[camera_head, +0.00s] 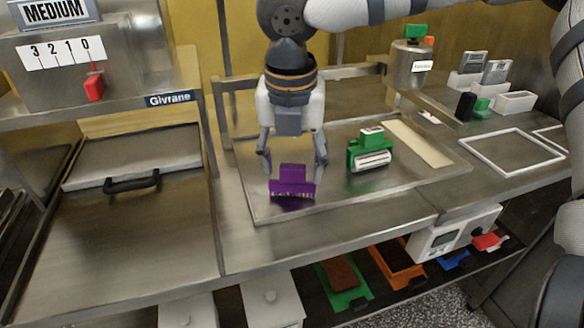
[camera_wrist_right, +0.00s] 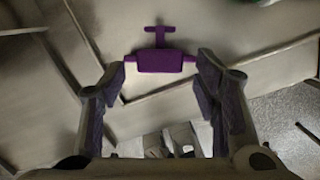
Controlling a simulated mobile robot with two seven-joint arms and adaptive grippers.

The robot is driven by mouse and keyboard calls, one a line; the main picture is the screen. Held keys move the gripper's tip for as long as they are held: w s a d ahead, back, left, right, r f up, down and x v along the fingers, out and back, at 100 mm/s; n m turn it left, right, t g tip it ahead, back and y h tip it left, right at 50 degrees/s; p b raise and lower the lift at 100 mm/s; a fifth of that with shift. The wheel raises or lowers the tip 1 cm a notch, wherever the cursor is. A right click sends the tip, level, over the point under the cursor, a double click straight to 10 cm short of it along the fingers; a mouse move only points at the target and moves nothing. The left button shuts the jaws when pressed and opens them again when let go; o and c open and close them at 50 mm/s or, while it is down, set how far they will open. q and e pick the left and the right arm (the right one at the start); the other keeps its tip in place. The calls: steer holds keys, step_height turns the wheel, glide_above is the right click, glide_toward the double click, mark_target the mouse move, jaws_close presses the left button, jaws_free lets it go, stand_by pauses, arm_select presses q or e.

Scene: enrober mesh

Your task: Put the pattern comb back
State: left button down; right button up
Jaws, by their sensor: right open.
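The pattern comb, taken to be the purple toothed piece (camera_head: 292,186), stands on the metal tray (camera_head: 338,200) near its front left. Its teeth point down toward the front. My right gripper (camera_head: 292,162) is open and empty, pointing down just above and behind the comb. In the right wrist view, the comb (camera_wrist_right: 160,60) shows between and slightly beyond the open fingertips (camera_wrist_right: 160,78), with its T-shaped handle outward. No finger is seen closed on it. My left gripper is not in view.
A green-handled roller (camera_head: 370,152) stands right of the comb on the tray, with a cream strip (camera_head: 418,143) beyond. A grey pot (camera_head: 411,65), white bins (camera_head: 515,102) and a white frame (camera_head: 512,152) are at the right. A black-handled lid (camera_head: 132,182) is left. The front counter strip is bare.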

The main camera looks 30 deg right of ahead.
step_height(320, 180, up, 10)
steer(key=s+a, duration=0.1)
steer(key=shift+s+r, duration=0.2)
